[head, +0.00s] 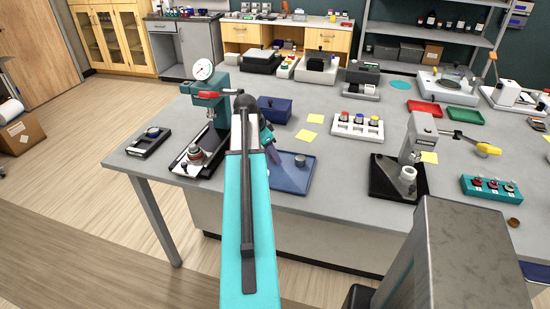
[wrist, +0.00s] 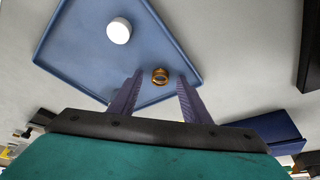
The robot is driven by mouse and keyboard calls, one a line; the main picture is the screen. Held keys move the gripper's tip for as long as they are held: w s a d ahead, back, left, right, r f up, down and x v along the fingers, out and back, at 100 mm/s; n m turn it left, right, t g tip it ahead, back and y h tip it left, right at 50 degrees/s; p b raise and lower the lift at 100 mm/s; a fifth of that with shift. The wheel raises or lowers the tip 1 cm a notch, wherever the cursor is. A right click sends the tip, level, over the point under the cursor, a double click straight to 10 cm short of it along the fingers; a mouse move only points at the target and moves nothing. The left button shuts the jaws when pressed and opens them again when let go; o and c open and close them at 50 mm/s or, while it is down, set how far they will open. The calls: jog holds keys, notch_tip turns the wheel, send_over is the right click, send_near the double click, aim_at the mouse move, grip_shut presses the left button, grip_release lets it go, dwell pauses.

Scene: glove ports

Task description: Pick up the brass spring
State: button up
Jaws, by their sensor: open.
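In the wrist view a small brass coil, the brass spring (wrist: 160,76), lies on the blue tray (wrist: 75,60) near one of its edges. My gripper (wrist: 159,80) is open, with its two purple fingers on either side of the spring and a gap to each. The frames do not show clearly how far the fingertips are above the tray. In the head view the blue tray (head: 290,180) sits at the table's front edge, partly behind my arm. The spring is hidden there.
A pale round-topped cylinder (wrist: 119,30) stands on the same tray. A dark blue box (head: 275,108) is behind it. A teal press with a dial gauge (head: 203,70) stands left of my arm, and a grey press on a black base (head: 384,180) stands to the right.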

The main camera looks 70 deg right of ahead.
dwell(0.5)
grip_shut()
jog(key=shift+r, duration=0.15)
notch_tip(320, 180, up, 10)
jog(key=b, duration=0.2)
dwell(0.6)
dwell(0.6)
